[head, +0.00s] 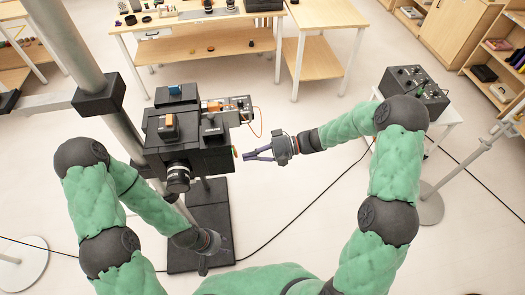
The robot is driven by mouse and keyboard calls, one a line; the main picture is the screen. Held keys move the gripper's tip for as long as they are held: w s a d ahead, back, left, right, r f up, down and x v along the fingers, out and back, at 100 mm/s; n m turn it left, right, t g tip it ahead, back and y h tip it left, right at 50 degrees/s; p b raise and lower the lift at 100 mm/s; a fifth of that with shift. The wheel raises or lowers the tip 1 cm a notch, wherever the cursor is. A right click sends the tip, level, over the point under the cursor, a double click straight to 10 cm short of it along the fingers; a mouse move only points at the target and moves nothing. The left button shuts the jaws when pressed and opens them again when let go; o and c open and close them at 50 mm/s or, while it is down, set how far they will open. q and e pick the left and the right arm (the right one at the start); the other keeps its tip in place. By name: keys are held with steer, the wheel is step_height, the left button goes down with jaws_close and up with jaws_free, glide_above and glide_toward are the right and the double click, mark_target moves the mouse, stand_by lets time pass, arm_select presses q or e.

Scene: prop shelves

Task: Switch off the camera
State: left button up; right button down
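The camera (215,160) is a black boxy unit with a lens (178,177) at its front, mounted on a stand left of the middle. A small green and red spot (236,152) shows on its right side. My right gripper (246,156) reaches in from the right and points at that side. Its two dark fingers look parted and empty, with their tips a short way from the spot; contact cannot be made out. My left gripper (204,268) hangs low over the stand's black base (215,215), and its fingers are too unclear to judge.
A grey pole (75,45) stands left of the camera. A black control box (413,90) sits on a small table at the right. Wooden tables (215,40) and shelves (490,70) line the back. Cables cross the pale floor.

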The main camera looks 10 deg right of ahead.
steer(key=shift+a+f, duration=0.1)
steer(key=shift+a, duration=0.4)
arm_select(q)
steer(key=b+x, duration=0.4)
steer(key=x, duration=0.1)
steer(key=shift+s+b, duration=0.3)
steer(key=shift+b, duration=0.1)
arm_select(e)
steer(key=d+f+y, duration=0.1)
steer(key=d+f, duration=0.1)
steer(key=d, duration=1.1)
steer(key=shift+f, duration=0.35)
arm_select(q)
steer(key=shift+d, duration=0.1)
